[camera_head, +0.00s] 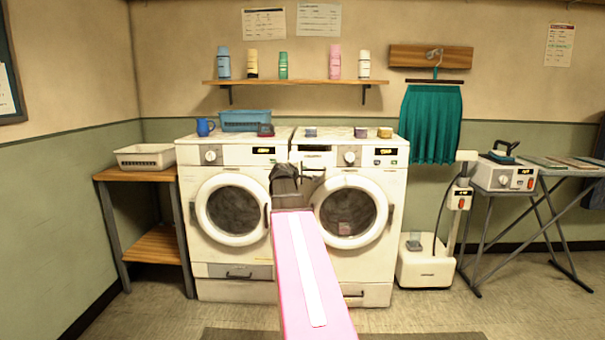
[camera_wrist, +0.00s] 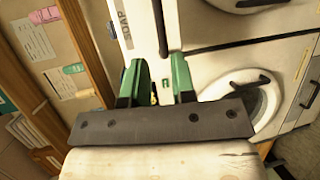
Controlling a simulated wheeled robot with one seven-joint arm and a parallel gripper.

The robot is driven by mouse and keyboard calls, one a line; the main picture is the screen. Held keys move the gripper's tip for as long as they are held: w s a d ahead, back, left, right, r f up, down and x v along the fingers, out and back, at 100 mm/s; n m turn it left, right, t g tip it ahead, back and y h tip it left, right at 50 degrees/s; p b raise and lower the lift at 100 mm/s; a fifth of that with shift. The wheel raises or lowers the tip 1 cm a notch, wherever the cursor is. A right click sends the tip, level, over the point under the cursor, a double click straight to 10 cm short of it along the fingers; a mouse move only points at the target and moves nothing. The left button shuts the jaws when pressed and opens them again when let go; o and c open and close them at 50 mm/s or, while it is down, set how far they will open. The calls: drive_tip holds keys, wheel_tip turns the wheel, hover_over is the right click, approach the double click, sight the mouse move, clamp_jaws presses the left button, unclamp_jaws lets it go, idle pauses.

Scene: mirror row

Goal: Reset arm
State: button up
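My arm (camera_head: 308,270), pink with a white stripe, reaches forward from the bottom of the head view. Its dark wrist end stands in front of the two washing machines, between their round doors; the fingers cannot be made out clearly there. In the wrist view, my gripper (camera_wrist: 160,84) shows two green fingers spread apart with a gap between them. I see nothing held in the gap. Beyond the fingers are white machine fronts, a "SOAP" label and a round door, all tilted in this view.
The left washer (camera_head: 232,205) and right washer (camera_head: 375,240) stand side by side, with a blue basket (camera_head: 246,121) and cups on top. A side table (camera_head: 140,174) is at left. A white floor unit (camera_head: 427,262) and ironing board (camera_head: 563,171) are at right. Floor in front is open.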

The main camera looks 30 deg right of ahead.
drive_tip(key=s+a+f+m+g+y, duration=0.25)
drive_tip(key=a+f, duration=0.55)
drive_tip(key=f, duration=0.4)
drive_tip(key=s+a+f+m+g+y, duration=0.1)
drive_tip(key=s+a+f+m+y, duration=0.2)
drive_tip(key=a+f, duration=0.7)
drive_tip(key=s+a+f+m+g+y, duration=0.2)
drive_tip(key=s+a+f+g+y, duration=0.3)
drive_tip(key=s+a+f, duration=1.2)
drive_tip(key=a+f+y, duration=0.1)
drive_tip(key=a+y, duration=0.1)
drive_tip(key=shift+a+f+g, duration=0.2)
drive_tip(key=shift+a+g, duration=0.15)
drive_tip(key=shift+a, duration=0.05)
drive_tip(key=shift+d+m, duration=0.15)
drive_tip(key=shift+m, duration=0.1)
